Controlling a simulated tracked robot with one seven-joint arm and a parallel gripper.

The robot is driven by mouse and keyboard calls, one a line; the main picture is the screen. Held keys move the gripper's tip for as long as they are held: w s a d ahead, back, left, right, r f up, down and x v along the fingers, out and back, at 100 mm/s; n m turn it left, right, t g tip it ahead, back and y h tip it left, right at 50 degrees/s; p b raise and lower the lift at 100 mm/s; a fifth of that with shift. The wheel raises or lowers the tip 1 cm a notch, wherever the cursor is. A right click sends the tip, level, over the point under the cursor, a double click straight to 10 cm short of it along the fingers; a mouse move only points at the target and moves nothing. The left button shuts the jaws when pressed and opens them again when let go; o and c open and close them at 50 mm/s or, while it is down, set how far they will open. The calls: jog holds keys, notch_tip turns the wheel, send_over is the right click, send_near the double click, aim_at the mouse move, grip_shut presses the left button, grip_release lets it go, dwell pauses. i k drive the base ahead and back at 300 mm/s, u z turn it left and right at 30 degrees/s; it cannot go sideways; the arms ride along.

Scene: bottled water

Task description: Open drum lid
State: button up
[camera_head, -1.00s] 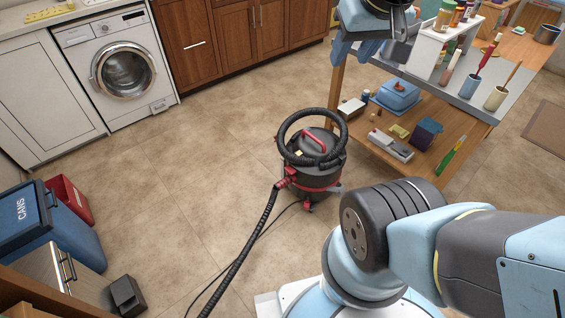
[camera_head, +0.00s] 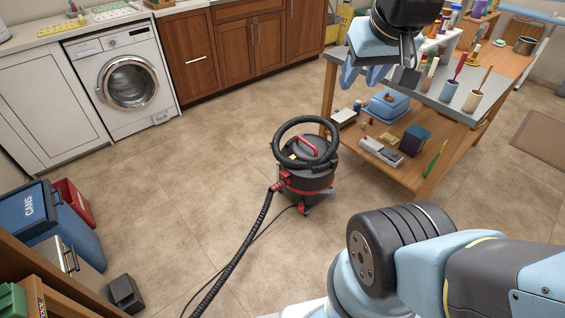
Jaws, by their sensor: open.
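No plainly labelled drum lid shows. A black drum-shaped vacuum cleaner (camera_head: 307,180) stands upright on the floor in the middle, with a dark top, a red handle (camera_head: 307,146) and its black hose looped over it. A white washing machine (camera_head: 150,53) stands at the back left; its round door (camera_head: 128,82) appears shut. My gripper (camera_head: 362,78) is at the top, above the left end of the workbench, with pale blue fingers pointing down. It is open and appears empty, apart from both the vacuum and the washing machine.
A workbench (camera_head: 443,107) at the right holds brushes in cups and bottles; its lower shelf (camera_head: 405,172) carries boxes and tools. A blue CANS bin (camera_head: 28,215) and a red bin (camera_head: 77,202) stand at the left. The hose (camera_head: 243,250) and cord cross the floor. Left-centre floor is clear.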

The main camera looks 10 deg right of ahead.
aim_at(313, 152)
jog(key=z, duration=0.1)
jog(key=i, duration=0.95)
jog(key=u, duration=0.1)
